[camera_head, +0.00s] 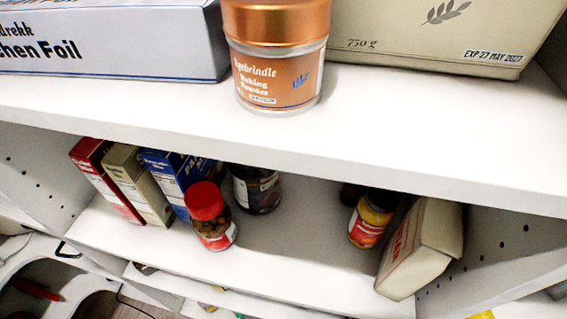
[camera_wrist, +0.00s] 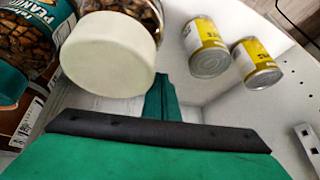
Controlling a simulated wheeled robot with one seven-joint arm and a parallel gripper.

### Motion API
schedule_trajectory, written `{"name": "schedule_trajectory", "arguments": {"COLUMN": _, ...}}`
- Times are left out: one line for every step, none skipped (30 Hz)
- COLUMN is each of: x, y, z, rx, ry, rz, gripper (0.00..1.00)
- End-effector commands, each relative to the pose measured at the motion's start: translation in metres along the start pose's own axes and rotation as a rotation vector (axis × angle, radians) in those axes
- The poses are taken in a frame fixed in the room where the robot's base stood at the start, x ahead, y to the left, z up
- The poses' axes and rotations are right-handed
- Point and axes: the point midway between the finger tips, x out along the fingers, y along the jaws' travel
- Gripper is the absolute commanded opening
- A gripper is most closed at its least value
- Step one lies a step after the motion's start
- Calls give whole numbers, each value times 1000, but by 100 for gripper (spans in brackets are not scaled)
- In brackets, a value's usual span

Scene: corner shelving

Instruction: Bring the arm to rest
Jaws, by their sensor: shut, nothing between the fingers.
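My gripper (camera_wrist: 162,100) shows in the wrist view as narrow green fingers pressed together beyond a dark bar and a wide green body. It is shut and holds nothing. A jar with a cream lid (camera_wrist: 108,54) is close to the upper left of the fingertips; I cannot tell whether they touch. Two yellow cans (camera_wrist: 206,48) (camera_wrist: 256,64) are to the right of the fingers, apart from them. My arm and gripper do not show in the head view.
The head view shows a white shelf (camera_head: 420,120) bearing a foil box (camera_head: 110,45), a copper-lidded jar (camera_head: 278,60) and a beige box (camera_head: 430,35). Below are boxes (camera_head: 178,180), a red-lidded jar (camera_head: 210,215) and a tilted carton (camera_head: 420,245). A teal-labelled jar (camera_wrist: 35,40) fills the wrist view's left.

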Motion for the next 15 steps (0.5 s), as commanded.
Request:
{"name": "schedule_trajectory", "arguments": {"x": -9, "y": -3, "z": 3, "rx": -13, "ry": 48, "rz": -8, "gripper": 0}}
{"name": "schedule_trajectory", "arguments": {"x": -14, "y": -5, "z": 3, "rx": -22, "ry": 81, "rz": -11, "gripper": 0}}
{"name": "schedule_trajectory", "arguments": {"x": -22, "y": -8, "z": 1, "rx": -35, "ry": 126, "rz": -17, "gripper": 0}}
{"name": "schedule_trajectory", "arguments": {"x": -29, "y": -10, "z": 0, "rx": -44, "ry": 161, "rz": -22, "gripper": 0}}
{"name": "schedule_trajectory", "arguments": {"x": -36, "y": -12, "z": -1, "rx": -52, "ry": 197, "rz": -27, "gripper": 0}}
{"name": "schedule_trajectory", "arguments": {"x": -47, "y": -15, "z": -3, "rx": -64, "ry": 246, "rz": -34, "gripper": 0}}
{"name": "schedule_trajectory", "arguments": {"x": -56, "y": -17, "z": -4, "rx": -74, "ry": 282, "rz": -38, "gripper": 0}}
{"name": "schedule_trajectory", "arguments": {"x": -63, "y": -13, "z": -2, "rx": -70, "ry": 303, "rz": -35, "gripper": 0}}
{"name": "schedule_trajectory", "arguments": {"x": -72, "y": -8, "z": 3, "rx": -61, "ry": 324, "rz": -32, "gripper": 0}}
{"name": "schedule_trajectory", "arguments": {"x": -80, "y": -5, "z": 6, "rx": -56, "ry": 343, "rz": -31, "gripper": 0}}
{"name": "schedule_trajectory", "arguments": {"x": -88, "y": -2, "z": 8, "rx": -52, "ry": 360, "rz": -29, "gripper": 0}}
{"name": "schedule_trajectory", "arguments": {"x": -99, "y": 2, "z": 11, "rx": -46, "ry": 386, "rz": -25, "gripper": 0}}
{"name": "schedule_trajectory", "arguments": {"x": -108, "y": 5, "z": 14, "rx": -42, "ry": 405, "rz": -22, "gripper": 0}}
{"name": "schedule_trajectory", "arguments": {"x": -117, "y": 8, "z": 16, "rx": -38, "ry": 424, "rz": -18, "gripper": 0}}
{"name": "schedule_trajectory", "arguments": {"x": -129, "y": 13, "z": 19, "rx": -34, "ry": 449, "rz": -13, "gripper": 0}}
